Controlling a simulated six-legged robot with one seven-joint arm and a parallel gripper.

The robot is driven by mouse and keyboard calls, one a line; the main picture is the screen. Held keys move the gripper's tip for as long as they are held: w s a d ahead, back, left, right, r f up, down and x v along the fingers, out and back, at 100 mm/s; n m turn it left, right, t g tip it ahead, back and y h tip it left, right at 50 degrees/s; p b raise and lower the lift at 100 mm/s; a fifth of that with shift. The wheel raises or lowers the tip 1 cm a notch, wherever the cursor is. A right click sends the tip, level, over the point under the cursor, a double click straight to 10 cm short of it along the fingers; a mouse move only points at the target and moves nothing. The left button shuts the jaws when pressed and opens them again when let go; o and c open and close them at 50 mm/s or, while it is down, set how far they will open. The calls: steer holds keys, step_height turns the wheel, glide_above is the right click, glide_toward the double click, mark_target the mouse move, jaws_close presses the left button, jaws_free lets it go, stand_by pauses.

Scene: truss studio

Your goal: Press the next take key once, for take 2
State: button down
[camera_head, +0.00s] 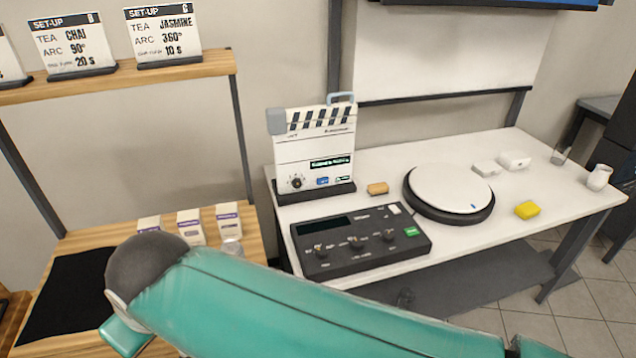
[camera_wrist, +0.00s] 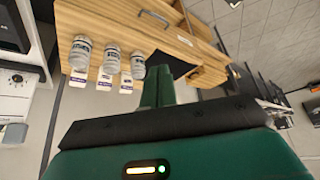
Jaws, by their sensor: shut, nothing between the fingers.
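The clapperboard slate (camera_head: 315,150) stands upright on a dark base at the left of the white table. The key labels are too small to read. A black control box (camera_head: 350,262) in front has several knobs, a dark display and a green key (camera_head: 410,232). My gripper (camera_wrist: 158,88) is shut and empty in the wrist view, pointing towards the wooden shelf unit, with the slate not recognisable there.
A round white turntable (camera_head: 450,188) sits right of the slate. An orange block (camera_head: 378,189), a yellow block (camera_head: 527,210) and a white jug (camera_head: 598,178) are on the table (camera_head: 540,165). My arm crosses the foreground.

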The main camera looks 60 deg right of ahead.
steer(key=shift+w, duration=0.1)
